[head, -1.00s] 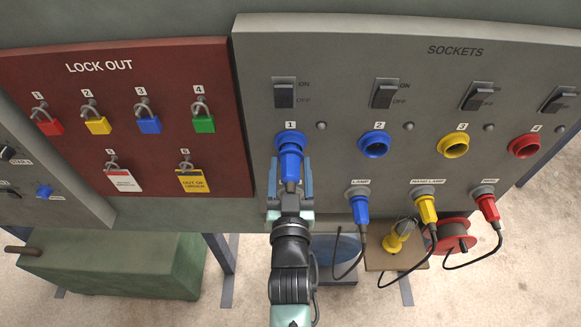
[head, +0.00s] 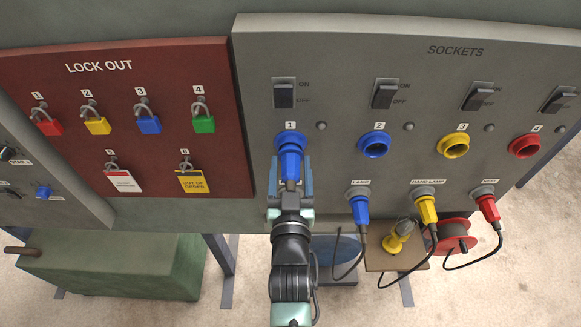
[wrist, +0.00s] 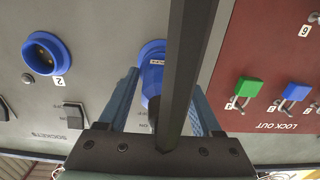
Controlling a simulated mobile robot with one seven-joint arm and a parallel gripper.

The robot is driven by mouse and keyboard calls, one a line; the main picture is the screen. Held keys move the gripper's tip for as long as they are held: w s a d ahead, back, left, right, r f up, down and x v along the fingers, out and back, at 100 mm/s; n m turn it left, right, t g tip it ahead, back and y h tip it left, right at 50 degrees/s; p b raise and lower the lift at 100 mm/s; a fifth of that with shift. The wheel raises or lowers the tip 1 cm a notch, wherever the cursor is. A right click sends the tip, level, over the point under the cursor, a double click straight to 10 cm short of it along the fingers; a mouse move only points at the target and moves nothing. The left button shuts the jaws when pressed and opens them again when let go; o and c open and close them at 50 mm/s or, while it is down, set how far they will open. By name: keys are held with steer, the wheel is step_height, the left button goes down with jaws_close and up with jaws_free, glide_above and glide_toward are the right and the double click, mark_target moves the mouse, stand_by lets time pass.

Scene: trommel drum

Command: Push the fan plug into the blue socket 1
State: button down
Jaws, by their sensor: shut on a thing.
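The blue socket 1 (head: 290,141) is on the grey sockets panel, under its switch; its blue ring also shows in the wrist view (wrist: 152,52). My gripper (head: 290,182) is directly below and in front of it, with its fingers on both sides of a blue plug (head: 290,165). My gripper is shut on this plug, which points into the socket's ring. The plug also shows in the wrist view (wrist: 151,82), partly hidden by a dark bar. How deep the plug sits cannot be told.
Blue socket 2 (head: 374,145), yellow socket 3 (head: 453,145) and red socket 4 (head: 524,146) are to the right. Below hang the lamp plug (head: 360,208), hand lamp plug (head: 427,208) and a red plug (head: 488,206) with cables. The lock out board (head: 130,150) is to the left.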

steer(key=shift+w, duration=0.2)
jaws_free()
steer(key=shift+s+f, duration=0.1)
steer(key=shift+s, duration=0.2)
steer(key=s+b, duration=0.4)
steer(key=s, duration=0.8)
steer(key=shift+s, duration=0.2)
